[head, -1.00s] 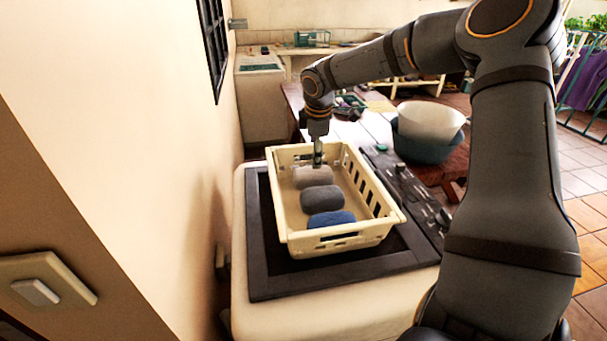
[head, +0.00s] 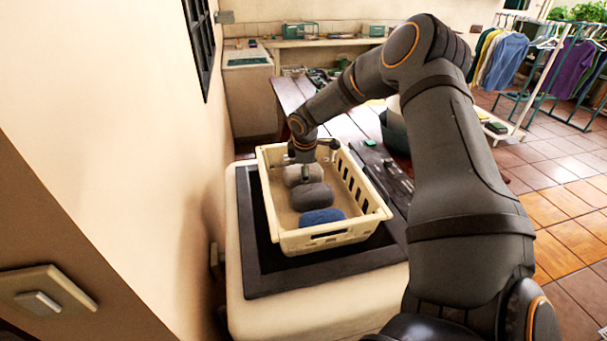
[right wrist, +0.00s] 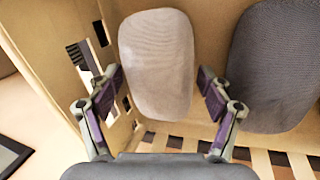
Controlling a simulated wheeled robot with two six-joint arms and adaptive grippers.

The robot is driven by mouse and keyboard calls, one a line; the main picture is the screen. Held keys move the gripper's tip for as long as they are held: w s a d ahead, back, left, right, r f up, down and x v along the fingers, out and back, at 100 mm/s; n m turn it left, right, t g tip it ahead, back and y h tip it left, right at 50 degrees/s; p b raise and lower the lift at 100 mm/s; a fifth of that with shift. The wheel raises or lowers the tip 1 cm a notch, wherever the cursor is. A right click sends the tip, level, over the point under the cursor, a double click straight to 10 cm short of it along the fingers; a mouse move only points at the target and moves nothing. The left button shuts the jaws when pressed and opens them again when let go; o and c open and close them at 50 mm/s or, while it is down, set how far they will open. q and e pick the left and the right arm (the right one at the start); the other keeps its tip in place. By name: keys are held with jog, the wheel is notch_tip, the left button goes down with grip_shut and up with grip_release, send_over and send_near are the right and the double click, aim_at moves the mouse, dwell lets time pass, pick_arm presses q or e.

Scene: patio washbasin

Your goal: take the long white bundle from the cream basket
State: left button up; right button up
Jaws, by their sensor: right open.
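The cream basket (head: 284,238) stands on a dark-topped pale counter. A long off-white bundle (head: 290,176) lies at its far end, partly hidden by my right gripper (head: 306,176). In the right wrist view the off-white bundle (right wrist: 157,50) lies lengthwise between the two spread fingers of my right gripper (right wrist: 161,80). The gripper is open; I cannot tell whether either finger touches the bundle. A dark grey bundle (head: 312,197) lies beside it, and a blue bundle (head: 322,216) lies nearest the front. My left gripper is out of view.
The slotted basket wall (right wrist: 112,108) is close to the left finger. The dark grey bundle (right wrist: 275,70) is close to the right finger. A wall (head: 120,120) runs along the left. A wooden table (head: 345,125) stands behind, with clothes racks (head: 530,70) at the far right.

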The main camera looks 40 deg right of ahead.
jog(key=shift+s+r, duration=0.1)
jog(key=shift+s, duration=0.05)
jog(key=c, duration=1.3)
jog(key=shift+c, duration=0.2)
jog(key=shift+r, duration=0.4)
notch_tip(320, 180, up, 9)
jog(key=shift+r+b, duration=0.1)
jog(key=shift+b, duration=1)
